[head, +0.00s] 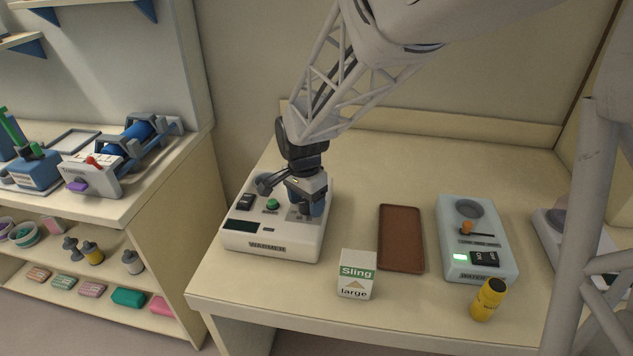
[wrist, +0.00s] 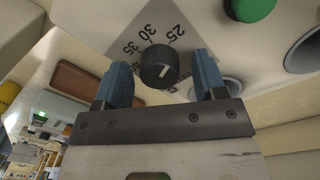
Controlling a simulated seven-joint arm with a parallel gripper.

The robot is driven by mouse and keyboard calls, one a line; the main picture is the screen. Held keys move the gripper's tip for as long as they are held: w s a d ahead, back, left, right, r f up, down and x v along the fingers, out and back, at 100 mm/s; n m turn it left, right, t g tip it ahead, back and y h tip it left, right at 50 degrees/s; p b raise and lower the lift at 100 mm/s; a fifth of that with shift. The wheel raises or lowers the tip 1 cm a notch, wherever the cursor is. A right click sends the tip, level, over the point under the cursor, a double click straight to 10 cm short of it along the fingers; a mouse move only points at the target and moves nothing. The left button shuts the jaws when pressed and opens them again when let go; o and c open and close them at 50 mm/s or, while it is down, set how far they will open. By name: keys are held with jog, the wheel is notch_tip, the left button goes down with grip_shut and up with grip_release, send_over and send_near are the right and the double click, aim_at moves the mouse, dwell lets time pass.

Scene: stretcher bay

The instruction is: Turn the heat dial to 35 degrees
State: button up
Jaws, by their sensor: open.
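The white warmer unit (head: 284,247) stands at the left of the table, with "WARMER" on its front. Its black heat dial (wrist: 158,66) shows in the wrist view, with a scale reading 25, 30 and 35 around it. The short white mark on the dial slants up and right; it is not lined up with 35, which lies up and left. My gripper (head: 310,203) is over the right side of the warmer and hides the dial in the head view. In the wrist view my gripper (wrist: 161,82) is open, with one blue finger on each side of the dial; gaps show beside it.
A green button (head: 272,204) and black switch are on the warmer. A Sling box (head: 356,274), brown tray (head: 401,238), pale blue water unit (head: 477,237) and yellow bottle (head: 488,299) stand to the right. The table behind the tray is clear.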

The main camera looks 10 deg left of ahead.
jog(key=shift+c, duration=0.3)
jog(key=c, duration=0.9)
jog(key=shift+n, duration=0.4)
jog(key=n, duration=0.7)
jog(key=shift+n, duration=0.4)
jog(key=n, duration=0.4)
jog(key=shift+s+n+t, duration=0.1)
jog(key=shift+n+t, duration=0.2)
jog(key=n, duration=0.4)
jog(key=shift+n, duration=0.4)
